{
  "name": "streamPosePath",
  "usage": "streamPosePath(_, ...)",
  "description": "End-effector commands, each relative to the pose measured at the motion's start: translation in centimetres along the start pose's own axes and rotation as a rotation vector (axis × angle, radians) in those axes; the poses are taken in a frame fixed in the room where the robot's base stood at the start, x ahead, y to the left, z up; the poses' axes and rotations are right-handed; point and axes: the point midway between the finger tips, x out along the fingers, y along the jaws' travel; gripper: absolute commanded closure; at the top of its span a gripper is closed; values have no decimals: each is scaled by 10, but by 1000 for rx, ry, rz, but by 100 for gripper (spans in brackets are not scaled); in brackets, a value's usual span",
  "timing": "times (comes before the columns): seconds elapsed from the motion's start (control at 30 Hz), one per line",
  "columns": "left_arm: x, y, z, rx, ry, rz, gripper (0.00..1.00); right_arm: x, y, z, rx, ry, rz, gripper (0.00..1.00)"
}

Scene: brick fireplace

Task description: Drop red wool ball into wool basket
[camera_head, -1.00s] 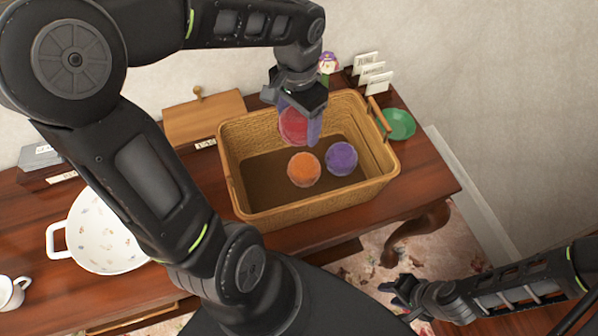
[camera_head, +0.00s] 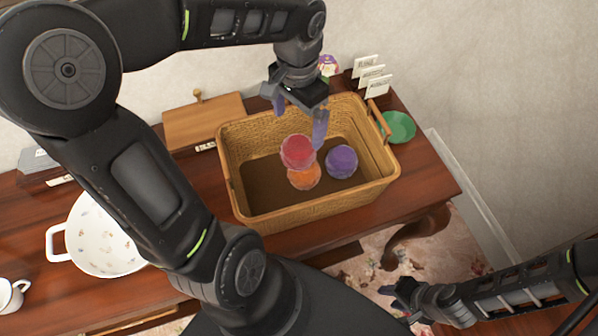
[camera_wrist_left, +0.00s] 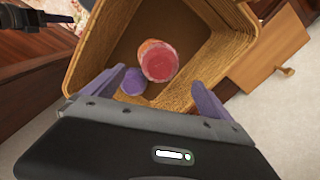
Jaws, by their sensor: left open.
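The red wool ball (camera_head: 297,151) is inside the outline of the wicker wool basket (camera_head: 305,213), overlapping the orange ball (camera_head: 304,180) in the head view. I cannot tell whether it is falling or resting on it. A purple ball (camera_head: 341,160) lies beside them on the basket floor. My left gripper (camera_head: 299,122) is open and empty above the basket. In the left wrist view the red ball (camera_wrist_left: 160,62) shows beyond the spread fingers (camera_wrist_left: 157,92), apart from them. My right gripper (camera_head: 396,295) is low at the right, away from the basket; its jaws are unclear.
A wooden box (camera_head: 204,122) stands behind the basket at left. A white patterned bowl (camera_head: 100,240) and a mug (camera_head: 12,293) are on the table's left. A green dish (camera_head: 399,127) and small cards (camera_head: 370,75) are right of the basket.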

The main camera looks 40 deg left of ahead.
Motion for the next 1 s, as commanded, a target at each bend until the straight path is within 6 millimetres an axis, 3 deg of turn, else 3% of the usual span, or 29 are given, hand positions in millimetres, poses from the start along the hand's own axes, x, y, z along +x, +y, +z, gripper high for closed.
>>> streamPosePath(0.4,-60,0,0,0,1,0,5,6,2,-1,-2,2,-2,64)
streamPosePath(1.0,-64,0,0,0,0,1,5,5,1,-1,-1,2,-2,64)
